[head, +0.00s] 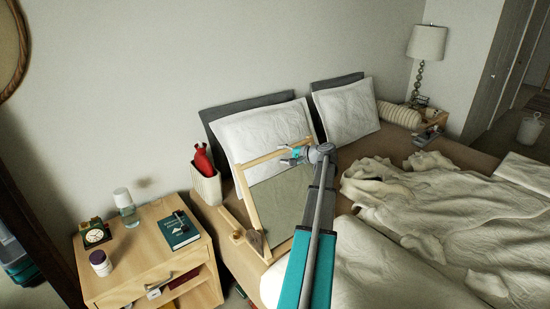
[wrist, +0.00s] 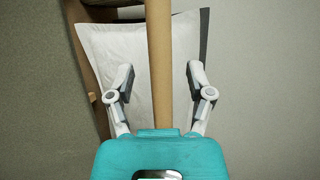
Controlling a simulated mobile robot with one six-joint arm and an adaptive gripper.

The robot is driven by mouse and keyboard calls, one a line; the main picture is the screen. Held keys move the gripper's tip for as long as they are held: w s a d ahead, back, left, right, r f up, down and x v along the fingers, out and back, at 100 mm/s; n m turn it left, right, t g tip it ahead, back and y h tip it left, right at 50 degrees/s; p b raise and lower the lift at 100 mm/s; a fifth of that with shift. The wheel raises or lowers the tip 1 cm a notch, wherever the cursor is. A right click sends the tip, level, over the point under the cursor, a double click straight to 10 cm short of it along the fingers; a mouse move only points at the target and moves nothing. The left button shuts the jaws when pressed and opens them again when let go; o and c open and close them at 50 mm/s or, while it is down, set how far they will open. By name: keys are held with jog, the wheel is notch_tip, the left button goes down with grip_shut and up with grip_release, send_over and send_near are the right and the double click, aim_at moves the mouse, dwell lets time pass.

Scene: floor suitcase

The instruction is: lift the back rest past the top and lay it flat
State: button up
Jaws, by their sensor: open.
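The back rest (head: 277,203) is a light wooden frame with a grey-green panel. It stands tilted on the bed in front of the left white pillow (head: 262,131). My gripper (head: 286,156) is at its upper edge. In the wrist view, a round wooden bar of the back rest (wrist: 159,45) runs between the two fingers of my gripper (wrist: 160,78). The fingers are open, with a gap on each side of the bar. My arm hides the right side of the frame in the head view.
A wooden nightstand (head: 150,262) at the left holds a clock, bottles and a book. A white bin (head: 206,186) with a red thing in it stands by the bed. Rumpled bedding (head: 430,215) covers the right of the bed. The wall (head: 120,80) is close behind the pillows.

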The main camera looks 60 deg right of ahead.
aim_at(278, 154)
jog(key=shift+b+x, duration=0.3)
jog(key=shift+x, duration=1.35)
grip_shut()
